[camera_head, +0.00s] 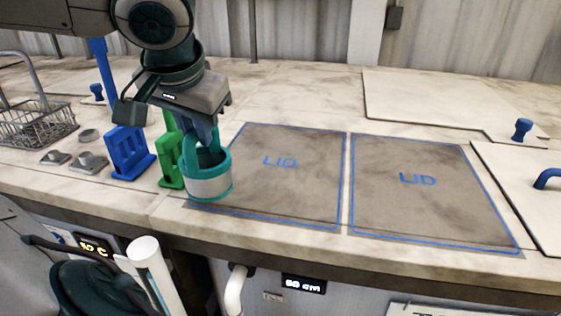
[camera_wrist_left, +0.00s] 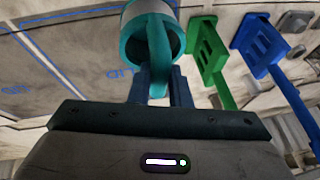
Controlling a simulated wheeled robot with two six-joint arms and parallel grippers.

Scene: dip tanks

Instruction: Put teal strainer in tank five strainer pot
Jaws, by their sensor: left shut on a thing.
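The teal strainer (camera_head: 208,187) is a small round cup with a pale grey band and a teal loop handle. In the head view my left gripper (camera_head: 207,140) points down and is shut on its handle. The strainer is over the near left edge of the left LID outline; I cannot tell whether it touches the counter. In the left wrist view the teal strainer (camera_wrist_left: 172,40) shows at the top centre, its handle between the fingers of my left gripper (camera_wrist_left: 158,88). I cannot make out the tank five strainer pot. My right gripper is not in view.
A green slotted tool (camera_head: 172,168) and a blue slotted tool (camera_head: 128,155) stand left of the strainer. A wire basket (camera_head: 38,125) is at far left. Two flat LID-marked areas, left (camera_head: 285,185) and right (camera_head: 425,205), are clear. Pale covers with a blue knob (camera_head: 522,128) lie at right.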

